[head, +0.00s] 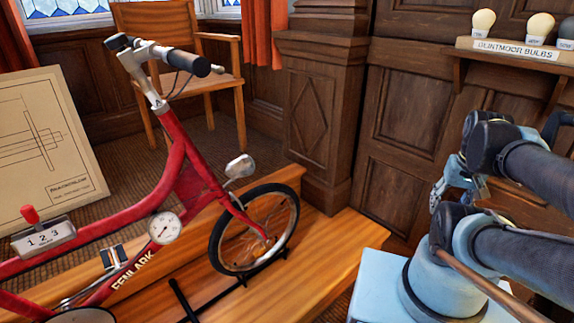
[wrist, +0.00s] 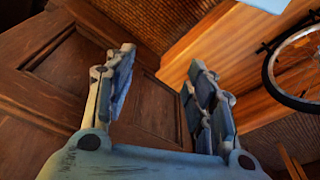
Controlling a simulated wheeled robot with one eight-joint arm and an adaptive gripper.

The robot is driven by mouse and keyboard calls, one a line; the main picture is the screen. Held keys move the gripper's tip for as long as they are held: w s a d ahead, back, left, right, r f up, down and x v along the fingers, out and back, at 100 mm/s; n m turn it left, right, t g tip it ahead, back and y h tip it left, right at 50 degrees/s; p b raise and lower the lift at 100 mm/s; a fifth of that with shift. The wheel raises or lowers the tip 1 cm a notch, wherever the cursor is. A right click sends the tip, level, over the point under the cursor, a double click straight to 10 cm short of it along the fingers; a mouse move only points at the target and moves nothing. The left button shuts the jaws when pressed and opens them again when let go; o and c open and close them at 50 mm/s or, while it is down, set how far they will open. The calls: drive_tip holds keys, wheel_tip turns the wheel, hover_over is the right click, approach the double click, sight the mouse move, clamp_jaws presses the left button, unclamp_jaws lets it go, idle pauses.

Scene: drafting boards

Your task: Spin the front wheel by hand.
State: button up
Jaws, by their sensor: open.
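The front wheel (head: 289,232) has a black tyre and thin spokes. Part of the wheel also shows at the right edge of the wrist view (wrist: 268,72). My gripper (head: 440,195) is to the right of the wheel, well apart from it, partly hidden by my own arm in the head view. In the wrist view my gripper (wrist: 160,75) has its two fingers spread with nothing between them.
The wooden platform (head: 335,250) lies under the bicycle. A carved wooden pillar (head: 318,110) stands behind the wheel. A bulb shelf (head: 515,50) hangs at upper right. A chair (head: 200,75) and a drawing board (head: 45,130) stand behind the bicycle.

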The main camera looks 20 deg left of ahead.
drive_tip(key=w+a+r+m+g+y, duration=0.1)
drive_tip(key=w+a+r, duration=0.1)
drive_tip(key=w+a, duration=0.45)
drive_tip(key=w+a+r+m+g+y, duration=0.15)
drive_tip(key=w+a, duration=0.25)
drive_tip(key=a, duration=0.6)
drive_tip(key=w+a+r+m+g+y, duration=0.1)
drive_tip(key=w+a+r+g, duration=0.15)
drive_tip(key=w+a, duration=0.4)
drive_tip(key=m+g, duration=0.2)
drive_tip(key=g, duration=0.3)
approach(278, 185)
drive_tip(key=a, duration=0.2)
drive_tip(key=shift+s+d+f+y, duration=0.25)
drive_tip(key=shift+s+f, duration=0.1)
drive_tip(key=shift+s, duration=0.15)
drive_tip(key=shift+f, duration=0.1)
drive_tip(key=shift+w+d+f+x, duration=0.1)
drive_tip(key=shift+w+f+x, duration=0.15)
drive_tip(key=shift+x, duration=1.15)
drive_tip(key=shift+w+d+f+x, duration=0.15)
drive_tip(key=shift+f+x, duration=0.05)
drive_tip(key=shift+x, duration=1.25)
drive_tip(key=shift+w+d+f+x, duration=0.1)
drive_tip(key=shift+w+f+x, duration=0.15)
drive_tip(key=shift+x, duration=1.15)
